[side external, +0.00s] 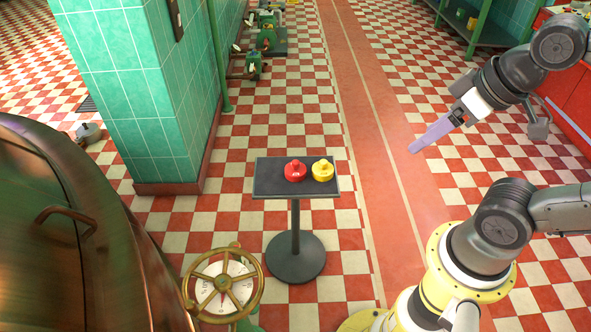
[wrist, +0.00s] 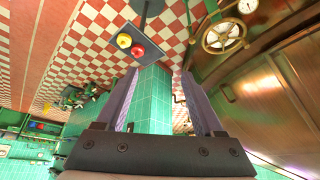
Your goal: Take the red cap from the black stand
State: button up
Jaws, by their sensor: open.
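In the wrist view the red cap (wrist: 138,50) and the yellow cap (wrist: 124,41) show on the stand's top (wrist: 150,30), beyond the fingers. My gripper (side external: 412,150) is up and to the right of the stand in the side view, well apart from both caps. In the wrist view my gripper (wrist: 162,85) has its two fingers spread with nothing between them.
A brass handwheel (side external: 222,284) stands in front and left of the stand. A large copper kettle (side external: 80,240) fills the lower left. A green tiled pillar (side external: 140,90) rises behind on the left. The floor between my arm and the stand is clear.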

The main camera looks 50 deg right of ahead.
jog(key=w+a+r+m+t+y, duration=0.1)
jog(key=w+a+r+m+t, duration=0.1)
jog(key=w+r+m, duration=0.35)
jog(key=m+g+y, duration=0.2)
jog(key=m+g, duration=0.1)
jog(key=m, duration=1.7)
send_over(296, 162)
notch_tip(296, 162, down, 26)
jog(key=s+d+f+m+g, duration=0.1)
jog(key=s+d+f, duration=0.1)
jog(key=f, duration=0.4)
jog(key=s+d+f, duration=0.2)
jog(key=f, duration=0.3)
jog(key=x, duration=1.3)
jog(key=shift+a+f, duration=0.15)
jog(key=shift+a, duration=0.25)
